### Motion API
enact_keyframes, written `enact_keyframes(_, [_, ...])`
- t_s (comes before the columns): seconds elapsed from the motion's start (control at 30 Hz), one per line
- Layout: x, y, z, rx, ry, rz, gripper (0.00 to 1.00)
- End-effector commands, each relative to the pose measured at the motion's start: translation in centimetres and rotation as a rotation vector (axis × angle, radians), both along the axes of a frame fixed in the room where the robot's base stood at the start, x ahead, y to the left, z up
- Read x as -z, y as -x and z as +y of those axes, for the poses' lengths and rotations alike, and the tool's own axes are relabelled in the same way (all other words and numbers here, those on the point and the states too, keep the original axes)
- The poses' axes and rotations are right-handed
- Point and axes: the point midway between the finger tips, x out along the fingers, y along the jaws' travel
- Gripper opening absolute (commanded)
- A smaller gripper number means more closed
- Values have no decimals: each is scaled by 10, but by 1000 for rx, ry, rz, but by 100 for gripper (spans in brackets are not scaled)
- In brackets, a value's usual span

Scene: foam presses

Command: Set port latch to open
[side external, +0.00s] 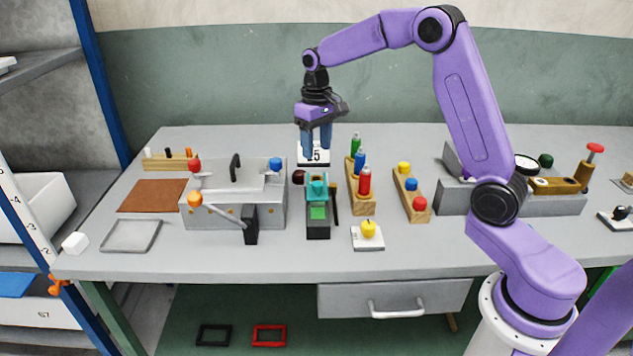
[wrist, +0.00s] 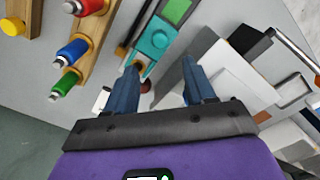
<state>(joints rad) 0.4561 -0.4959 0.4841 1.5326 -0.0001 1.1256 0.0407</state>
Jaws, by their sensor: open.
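My gripper (side external: 317,153) hangs above the back of the bench with its blue fingers apart and empty. It also shows in the wrist view (wrist: 160,66). Below and in front of it stands a small dark fixture with a teal block (side external: 317,187) and a green pad (side external: 318,212). The teal block lies between and beyond the fingertips in the wrist view (wrist: 155,38). A dark red knob (side external: 298,177) sits beside it. A grey press (side external: 270,208) to the left has a black handle, coloured knobs and a lever. I cannot tell which part is the port latch.
A wooden rack (side external: 361,201) with green, blue and red bottles stands close on the right. Another rack (side external: 412,207) holds coloured knobs. A yellow knob on a white base (side external: 368,236) is in front. A grey tray (side external: 131,236) lies left; the front edge has free room.

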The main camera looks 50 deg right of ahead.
Motion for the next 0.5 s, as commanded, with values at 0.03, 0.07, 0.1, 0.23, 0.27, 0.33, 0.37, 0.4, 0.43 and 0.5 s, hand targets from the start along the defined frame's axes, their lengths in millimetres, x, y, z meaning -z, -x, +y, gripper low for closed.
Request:
enact_keyframes(0.03, [11, 1, 0, 0, 0, 5, 54])
enact_keyframes(0.07, [17, 1, 0, 0, 0, 5, 54])
enact_keyframes(0.1, [24, 1, 0, -1, 0, 5, 54])
enact_keyframes(0.23, [49, 1, 0, -1, 0, 5, 54])
enact_keyframes(0.27, [54, 1, 0, -1, 0, 5, 54])
enact_keyframes(0.33, [67, 1, 0, 0, 0, 4, 54])
enact_keyframes(0.37, [72, 1, 0, 0, 0, 4, 54])
enact_keyframes(0.4, [78, 1, 0, -1, 0, 4, 54])
enact_keyframes(0.43, [83, 1, 0, -1, 0, 4, 54])
enact_keyframes(0.5, [92, 0, 0, 0, 0, 2, 54])
